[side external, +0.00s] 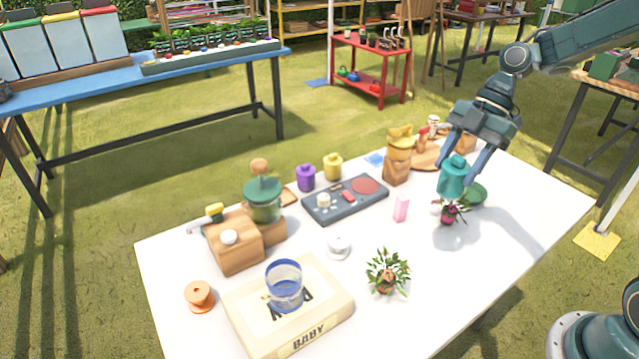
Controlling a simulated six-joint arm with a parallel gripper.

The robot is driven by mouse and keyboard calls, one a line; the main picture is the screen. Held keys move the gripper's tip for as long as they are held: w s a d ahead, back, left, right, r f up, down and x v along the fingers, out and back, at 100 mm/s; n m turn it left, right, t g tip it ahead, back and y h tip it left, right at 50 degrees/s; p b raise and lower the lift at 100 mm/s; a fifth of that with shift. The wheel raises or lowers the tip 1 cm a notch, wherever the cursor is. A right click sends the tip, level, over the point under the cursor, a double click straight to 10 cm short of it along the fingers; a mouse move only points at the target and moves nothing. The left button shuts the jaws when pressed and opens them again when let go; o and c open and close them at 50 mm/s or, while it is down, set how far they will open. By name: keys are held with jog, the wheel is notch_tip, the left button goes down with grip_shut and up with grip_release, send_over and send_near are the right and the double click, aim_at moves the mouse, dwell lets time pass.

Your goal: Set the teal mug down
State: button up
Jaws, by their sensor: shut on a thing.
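The teal mug (452,180) is between the fingers of my gripper (454,168) in the side external view, at the right part of the white table (510,235). My gripper reaches down from the upper right and is shut on the mug. A small plant with dark pink flowers (449,212) shows directly below the mug in the picture. I cannot tell whether the mug touches it or hangs above it. A green dish (478,191) lies just right of the mug, partly hidden.
A pink block (401,208) and a dark tray (320,211) are to the left. A yellow item on a wooden block (398,170) stands behind left. A leafy plant (387,274) and a BABY box (246,324) are in front. The table's right side is clear.

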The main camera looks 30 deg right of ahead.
notch_tip(320, 180, down, 16)
dwell(0.6)
jog(key=shift+f, duration=0.1)
jog(key=shift+f, duration=1.8)
jog(key=shift+f, duration=0.1)
jog(key=o, duration=1)
jog(key=v, duration=1.2)
